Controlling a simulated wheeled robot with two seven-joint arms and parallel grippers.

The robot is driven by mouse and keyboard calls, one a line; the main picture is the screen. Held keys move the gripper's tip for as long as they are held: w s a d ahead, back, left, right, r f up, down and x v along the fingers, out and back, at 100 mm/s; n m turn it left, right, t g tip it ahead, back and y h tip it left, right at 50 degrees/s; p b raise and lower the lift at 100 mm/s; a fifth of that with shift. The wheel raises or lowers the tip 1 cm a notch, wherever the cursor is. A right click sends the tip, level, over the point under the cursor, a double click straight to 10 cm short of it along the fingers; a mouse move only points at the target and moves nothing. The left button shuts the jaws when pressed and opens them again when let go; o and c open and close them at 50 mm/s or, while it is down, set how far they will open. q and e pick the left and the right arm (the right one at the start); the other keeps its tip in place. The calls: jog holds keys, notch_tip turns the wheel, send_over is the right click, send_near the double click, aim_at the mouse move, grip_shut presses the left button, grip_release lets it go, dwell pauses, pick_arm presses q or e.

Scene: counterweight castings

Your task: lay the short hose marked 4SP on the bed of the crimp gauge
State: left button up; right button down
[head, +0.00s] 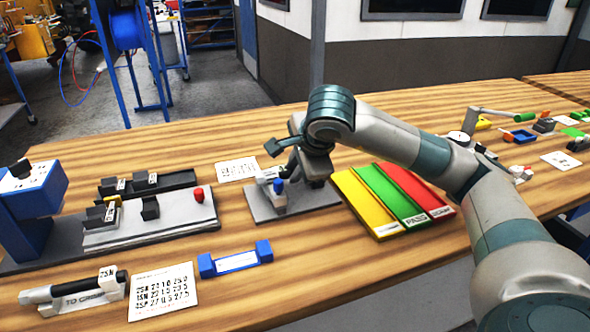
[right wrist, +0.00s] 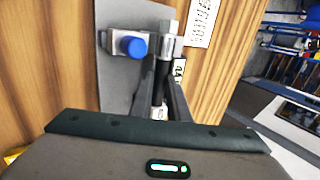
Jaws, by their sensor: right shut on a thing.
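My right gripper (head: 290,172) is low over a grey plate with a blue knob (head: 277,186), which I take to be the crimp gauge (head: 318,198). In the right wrist view its fingers (right wrist: 162,78) are shut on a short hose with a metal end fitting (right wrist: 171,38). A white tag (right wrist: 179,71) on it is only partly readable, so I cannot confirm 4SP. The gauge plate (right wrist: 118,82) and its blue knob lie just left of the hose there. Whether the hose touches the bed is hidden. My left gripper is not in view.
A hose tagged 2SN (head: 106,278) lies in the TO CRIMP holder at front left. A blue-ended bar (head: 235,261), a printed chart (head: 163,290) and a fixture with a red knob (head: 198,194) stand left of the gauge. Yellow, green (head: 392,197) and red trays lie to its right.

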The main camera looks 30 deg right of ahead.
jog(key=shift+b, duration=0.35)
jog(key=shift+f+b, duration=0.65)
jog(key=shift+b, duration=0.1)
dwell(0.8)
jog(key=c, duration=1.6)
grip_release()
jog(key=shift+r, duration=0.1)
jog(key=shift+r+p, duration=1.8)
jog(key=shift+r, duration=1.6)
